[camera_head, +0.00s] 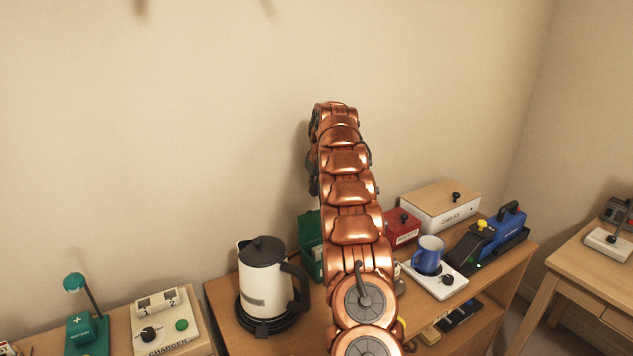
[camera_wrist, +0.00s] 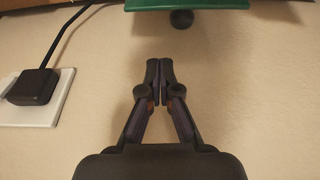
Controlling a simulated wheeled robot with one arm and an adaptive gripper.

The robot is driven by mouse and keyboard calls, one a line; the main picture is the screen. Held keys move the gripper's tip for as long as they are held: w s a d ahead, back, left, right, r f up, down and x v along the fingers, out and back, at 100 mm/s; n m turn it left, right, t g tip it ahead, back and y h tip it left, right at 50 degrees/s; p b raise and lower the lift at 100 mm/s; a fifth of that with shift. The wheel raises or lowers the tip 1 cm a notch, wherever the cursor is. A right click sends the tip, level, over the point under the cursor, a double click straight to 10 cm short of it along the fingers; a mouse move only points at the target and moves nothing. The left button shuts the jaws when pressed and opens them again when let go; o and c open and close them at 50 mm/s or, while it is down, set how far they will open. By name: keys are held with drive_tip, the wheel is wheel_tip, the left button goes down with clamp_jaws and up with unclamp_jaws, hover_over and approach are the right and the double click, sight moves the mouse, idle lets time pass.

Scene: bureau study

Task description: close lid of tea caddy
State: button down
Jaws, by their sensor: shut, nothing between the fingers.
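A green box (camera_head: 318,262), which looks like the tea caddy, stands on the wooden bureau, partly hidden behind my arm. A green panel (camera_head: 309,226), apparently its lid, stands raised at the back of it. In the wrist view a green edge (camera_wrist: 150,4) with a dark round knob (camera_wrist: 182,18) shows at the top, which looks like the same lid. My gripper (camera_wrist: 160,64) is shut and empty, with its fingertips just below and left of the knob, apart from it in the picture. In the head view my arm hides the gripper.
A white kettle (camera_head: 262,270) stands left of the green box. To the right are a red box (camera_head: 402,229), a cream box (camera_head: 440,207), a blue mug (camera_head: 428,255) and a blue device (camera_head: 497,232). A black plug (camera_wrist: 33,87) sits in a wall socket (camera_wrist: 58,100).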

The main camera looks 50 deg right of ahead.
sight(312, 223)
drive_tip(key=shift+s+a+f+p, duration=0.2)
drive_tip(key=shift+s+f+p, duration=0.3)
drive_tip(key=shift+s+f, duration=0.25)
drive_tip(key=shift+s+a+f+p, duration=0.2)
drive_tip(key=shift+s+f+p, duration=0.3)
drive_tip(key=shift+s+f, duration=0.25)
drive_tip(key=shift+s+f+b, duration=0.1)
drive_tip(key=shift+b, duration=0.6)
